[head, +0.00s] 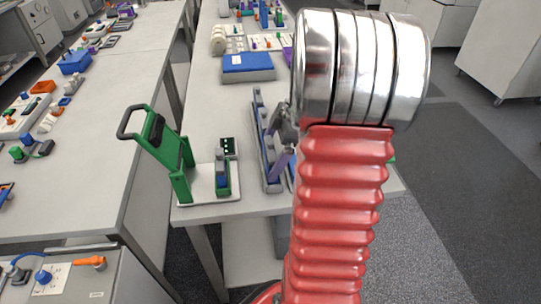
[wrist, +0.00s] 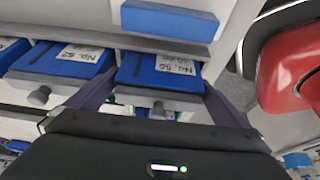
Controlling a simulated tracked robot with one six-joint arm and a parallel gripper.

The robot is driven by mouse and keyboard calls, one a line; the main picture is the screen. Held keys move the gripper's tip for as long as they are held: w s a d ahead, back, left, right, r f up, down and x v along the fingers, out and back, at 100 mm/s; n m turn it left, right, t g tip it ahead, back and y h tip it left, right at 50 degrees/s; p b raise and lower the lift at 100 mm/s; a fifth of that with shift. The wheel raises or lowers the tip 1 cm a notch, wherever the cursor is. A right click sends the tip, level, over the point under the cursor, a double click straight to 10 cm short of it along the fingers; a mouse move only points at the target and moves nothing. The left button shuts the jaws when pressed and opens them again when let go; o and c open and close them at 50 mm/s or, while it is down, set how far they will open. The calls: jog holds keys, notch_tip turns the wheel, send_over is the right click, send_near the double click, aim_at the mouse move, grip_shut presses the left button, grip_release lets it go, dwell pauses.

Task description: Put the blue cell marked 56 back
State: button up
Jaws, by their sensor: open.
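A blue cell (wrist: 160,68) carries an upside-down label that seems to read No. 56. It sits in a grey holder with a round knob (wrist: 158,109) in front. My gripper (wrist: 160,80) is open, its two purple fingers on either side of this cell; I cannot tell whether they touch it. In the head view my gripper (head: 282,163) is partly hidden behind my red arm, at a long grey and blue rack (head: 262,140) on the bench. The number on the cell cannot be read in the head view.
Another blue cell (wrist: 62,58), apparently No. 62, sits beside it in the wrist view, and a blue block (wrist: 168,20) lies beyond. A green-handled device (head: 165,150) stands left of the rack on a white base. A blue box (head: 247,67) is farther back.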

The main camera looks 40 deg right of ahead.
jog(key=v, duration=1.2)
jog(key=shift+w+a+r, duration=0.1)
jog(key=shift+r, duration=0.05)
dwell(0.4)
jog(key=a+r+m+h, duration=0.3)
jog(key=a+m, duration=0.2)
jog(key=a, duration=1.1)
jog(key=s+a+f+m+t, duration=0.1)
jog(key=s+a+m, duration=0.2)
jog(key=a, duration=0.4)
jog(key=s+a+f+m+t, duration=0.1)
jog(key=s+a+m+t, duration=0.1)
jog(key=a, duration=0.6)
jog(key=shift+s+m+h, duration=0.4)
jog(key=shift+s+m, duration=0.2)
jog(key=shift+s, duration=0.75)
jog(key=shift+s+a+f, duration=0.1)
jog(key=shift+a, duration=0.05)
